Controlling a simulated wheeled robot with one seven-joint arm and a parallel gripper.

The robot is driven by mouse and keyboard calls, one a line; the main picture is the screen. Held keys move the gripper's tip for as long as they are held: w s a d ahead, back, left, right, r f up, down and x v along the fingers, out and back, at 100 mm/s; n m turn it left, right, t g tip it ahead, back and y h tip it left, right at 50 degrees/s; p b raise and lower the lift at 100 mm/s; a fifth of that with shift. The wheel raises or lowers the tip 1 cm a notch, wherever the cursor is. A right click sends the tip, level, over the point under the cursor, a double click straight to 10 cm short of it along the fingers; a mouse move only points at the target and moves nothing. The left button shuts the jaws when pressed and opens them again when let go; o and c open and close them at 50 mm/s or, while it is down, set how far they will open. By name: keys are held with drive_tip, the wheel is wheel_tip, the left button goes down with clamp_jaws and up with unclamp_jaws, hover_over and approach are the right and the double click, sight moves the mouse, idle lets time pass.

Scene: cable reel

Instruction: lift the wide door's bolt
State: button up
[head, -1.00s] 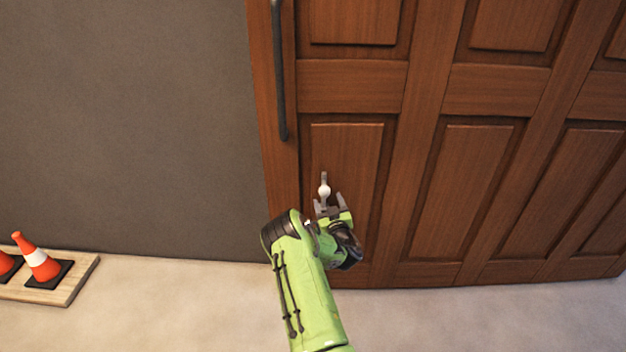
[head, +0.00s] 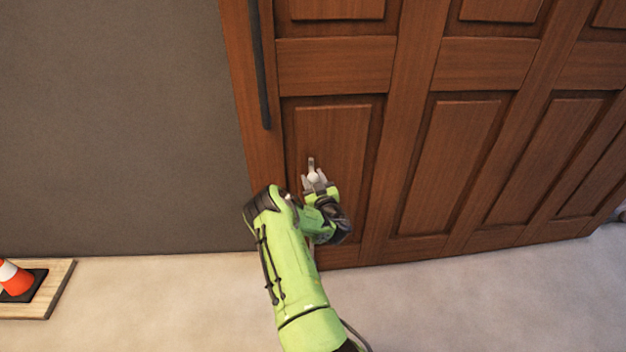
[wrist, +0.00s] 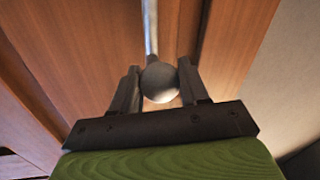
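The wide door (head: 410,145) is brown panelled wood and fills the middle and right of the head view. Its bolt (head: 311,164) is a thin metal rod with a pale round knob, low on the door near its left side. The knob also shows large in the wrist view (wrist: 160,82), with the rod (wrist: 150,28) running up from it. My gripper (head: 313,177) is at the knob, with one finger on each side. The rod's upper end is out of the wrist view.
A long dark handle (head: 260,70) runs up the door's left edge, above the bolt. A grey wall (head: 110,130) is to the left. A wooden board (head: 52,290) with an orange-and-white cone (head: 14,278) lies at lower left. The pale floor (head: 470,300) before the door is clear.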

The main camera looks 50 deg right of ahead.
sight(313, 174)
clamp_jaws()
wheel_tip(313, 174, up, 8)
drive_tip(key=p, duration=0.7)
drive_tip(key=shift+f, duration=0.1)
drive_tip(key=shift+w, duration=0.1)
drive_tip(key=o, duration=0.8)
unclamp_jaws()
drive_tip(key=shift+o, duration=0.2)
drive_tip(key=shift+f, duration=0.1)
